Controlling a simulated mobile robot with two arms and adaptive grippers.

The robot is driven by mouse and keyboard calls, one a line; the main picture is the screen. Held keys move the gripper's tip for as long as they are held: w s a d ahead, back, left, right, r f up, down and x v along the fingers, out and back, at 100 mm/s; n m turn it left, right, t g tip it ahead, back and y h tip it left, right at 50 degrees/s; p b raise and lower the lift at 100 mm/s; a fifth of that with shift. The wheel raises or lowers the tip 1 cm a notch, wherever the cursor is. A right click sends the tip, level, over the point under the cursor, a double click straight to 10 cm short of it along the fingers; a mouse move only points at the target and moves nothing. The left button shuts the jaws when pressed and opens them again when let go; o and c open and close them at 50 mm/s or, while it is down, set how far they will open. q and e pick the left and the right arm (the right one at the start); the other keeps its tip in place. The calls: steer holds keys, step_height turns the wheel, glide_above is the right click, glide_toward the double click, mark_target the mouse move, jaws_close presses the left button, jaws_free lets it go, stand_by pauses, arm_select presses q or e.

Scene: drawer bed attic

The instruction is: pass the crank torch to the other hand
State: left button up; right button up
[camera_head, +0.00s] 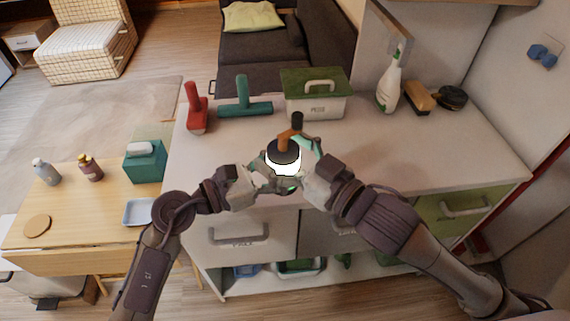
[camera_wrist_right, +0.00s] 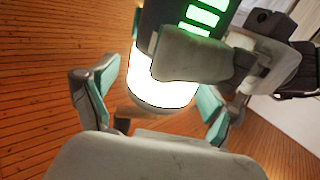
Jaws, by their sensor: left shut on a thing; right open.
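The crank torch (camera_head: 284,158) is held upright above the front edge of the counter in the head view. It has a dark top, an orange crank with a black knob and a glowing white section. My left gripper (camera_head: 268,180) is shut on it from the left. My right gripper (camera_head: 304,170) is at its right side. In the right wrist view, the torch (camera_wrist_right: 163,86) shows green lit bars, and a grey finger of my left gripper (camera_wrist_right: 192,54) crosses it. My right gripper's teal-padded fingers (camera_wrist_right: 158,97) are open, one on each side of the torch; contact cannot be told.
The white counter (camera_head: 430,150) holds a red tool (camera_head: 196,110), a teal tool (camera_head: 244,105), a green-lidded box (camera_head: 316,105), a spray bottle (camera_head: 390,85) and brushes (camera_head: 420,97). A wooden table (camera_head: 80,215) stands at left. The counter's middle right is clear.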

steer(key=v, duration=0.7)
steer(key=shift+d+f, duration=0.15)
steer(key=s+d+f+n+g+h, duration=0.1)
steer(key=d+f+n+g+h, duration=0.15)
steer(key=f, duration=1.15)
steer(key=d+f+n+g+h, duration=0.1)
steer(key=f+h, duration=0.2)
steer(key=f, duration=1.2)
steer(key=s+d+f+m+g+h, duration=0.15)
steer(key=d+f, duration=0.35)
steer(key=f, duration=0.5)
steer(key=s+d+f+m+g+h, duration=0.1)
steer(key=s+d+f+m+h, duration=0.2)
steer(key=f, duration=0.7)
steer(key=s+d+f+m+g+h, duration=0.1)
steer(key=s+d+f+g, duration=0.15)
steer(key=s+f, duration=0.35)
steer(key=s+d+f+m+g+h, duration=0.1)
steer(key=s+d+f+m, duration=0.15)
steer(key=s+f, duration=0.3)
steer(key=s+f+g, duration=0.1)
steer(key=s+f, duration=0.2)
steer(key=s, duration=0.4)
steer(key=s+f+m+g, duration=0.1)
steer(key=s+f, duration=0.3)
steer(key=s, duration=0.4)
steer(key=shift+a+g, duration=0.45)
steer(key=shift+a, duration=0.05)
steer(key=shift+s+m, duration=0.15)
steer(key=shift+m, duration=0.1)
